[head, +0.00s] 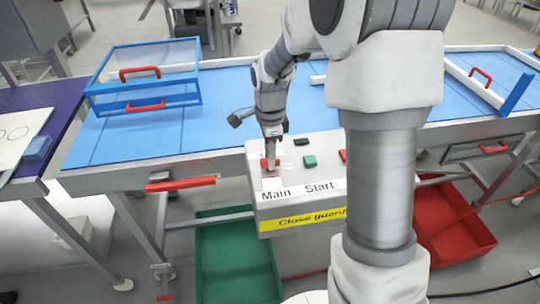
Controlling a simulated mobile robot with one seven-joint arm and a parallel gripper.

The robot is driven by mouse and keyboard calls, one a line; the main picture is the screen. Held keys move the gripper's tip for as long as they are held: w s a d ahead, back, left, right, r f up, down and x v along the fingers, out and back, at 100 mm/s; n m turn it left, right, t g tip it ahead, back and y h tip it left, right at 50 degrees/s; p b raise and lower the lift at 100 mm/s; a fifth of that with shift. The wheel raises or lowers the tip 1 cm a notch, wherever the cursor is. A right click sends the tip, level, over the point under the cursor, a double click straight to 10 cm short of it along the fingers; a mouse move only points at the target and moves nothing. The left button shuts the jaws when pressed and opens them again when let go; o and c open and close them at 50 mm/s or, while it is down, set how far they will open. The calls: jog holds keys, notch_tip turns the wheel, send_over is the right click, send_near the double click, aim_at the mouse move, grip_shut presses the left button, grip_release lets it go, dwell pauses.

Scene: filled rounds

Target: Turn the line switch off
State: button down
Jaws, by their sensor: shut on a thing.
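A pale grey control box (300,205) stands at the front of the conveyor table. Its top carries a label reading "Main" at the left, and a small red switch part (263,162) shows above that label. My gripper (270,167) points down onto this switch and is shut on it. The fingers hide much of the switch, so its position cannot be told. A green button (309,161) sits above the label "Start", with a small dark part behind it. A red button (342,155) is partly hidden by my arm.
A clear blue-framed guard box (148,83) with red handles stands on the blue conveyor (160,135) at left. A green bin (235,260) and a red bin (455,230) are on the floor below. My arm covers the box's right part.

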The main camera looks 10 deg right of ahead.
jog(key=n, duration=0.4)
jog(key=shift+n, duration=0.3)
jog(key=n, duration=0.4)
jog(key=shift+n+p, duration=0.3)
jog(key=n, duration=0.4)
jog(key=shift+n+p, duration=0.4)
jog(key=shift+n, duration=1.7)
jog(key=c, duration=0.7)
grip_release()
